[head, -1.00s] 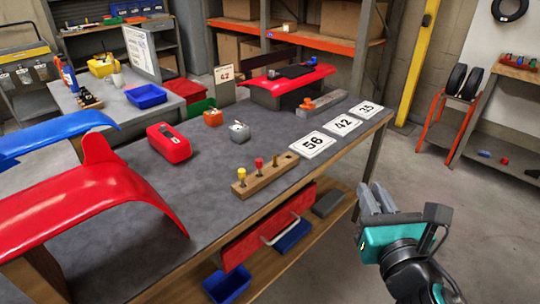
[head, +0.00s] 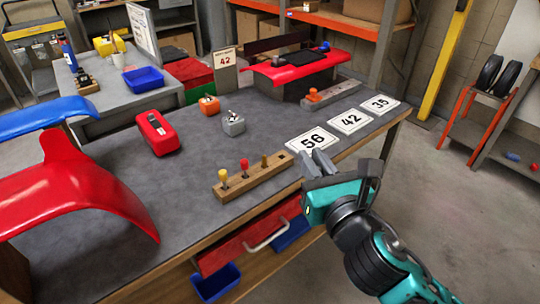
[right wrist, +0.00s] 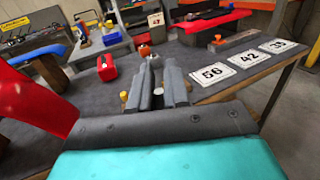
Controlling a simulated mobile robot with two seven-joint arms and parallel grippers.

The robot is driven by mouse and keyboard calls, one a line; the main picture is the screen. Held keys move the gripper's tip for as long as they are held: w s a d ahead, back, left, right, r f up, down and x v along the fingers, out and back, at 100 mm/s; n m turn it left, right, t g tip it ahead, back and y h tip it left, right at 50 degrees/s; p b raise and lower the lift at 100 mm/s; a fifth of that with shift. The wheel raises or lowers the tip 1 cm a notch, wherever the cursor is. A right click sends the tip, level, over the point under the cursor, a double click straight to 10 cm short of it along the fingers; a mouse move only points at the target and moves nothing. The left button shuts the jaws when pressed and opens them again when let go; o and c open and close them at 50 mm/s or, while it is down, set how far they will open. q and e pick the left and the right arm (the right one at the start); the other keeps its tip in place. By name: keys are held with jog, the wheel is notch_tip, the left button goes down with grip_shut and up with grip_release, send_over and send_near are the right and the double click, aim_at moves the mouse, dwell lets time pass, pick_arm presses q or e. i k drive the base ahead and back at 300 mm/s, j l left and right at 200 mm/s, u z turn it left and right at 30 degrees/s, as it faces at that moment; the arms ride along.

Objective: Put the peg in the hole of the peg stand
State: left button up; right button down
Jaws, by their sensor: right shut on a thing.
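The peg stand (head: 252,183) is a long wooden block near the front edge of the workbench. A yellow peg (head: 223,175), a red peg (head: 244,165) and a brown wooden peg (head: 264,161) stand in it. My right gripper (head: 319,162) is just right of that end, over the bench edge. Its grey fingers also fill the middle of the right wrist view (right wrist: 160,85). It is shut on the peg, which is mostly hidden between the fingers. My left gripper is out of view.
Number cards 56 (head: 312,140), 42 and 35 lie right of the stand. A red case (head: 157,133), an orange block (head: 209,105) and a grey block (head: 233,124) stand behind it. A red fender (head: 80,195) takes up the left. The bench middle is clear.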

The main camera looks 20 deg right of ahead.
aim_at(281, 161)
jog(key=i+l+u, duration=0.15)
jog(key=l+u, duration=0.2)
jog(key=l, duration=0.35)
jog(key=l+u, duration=0.35)
jog(key=l, duration=0.3)
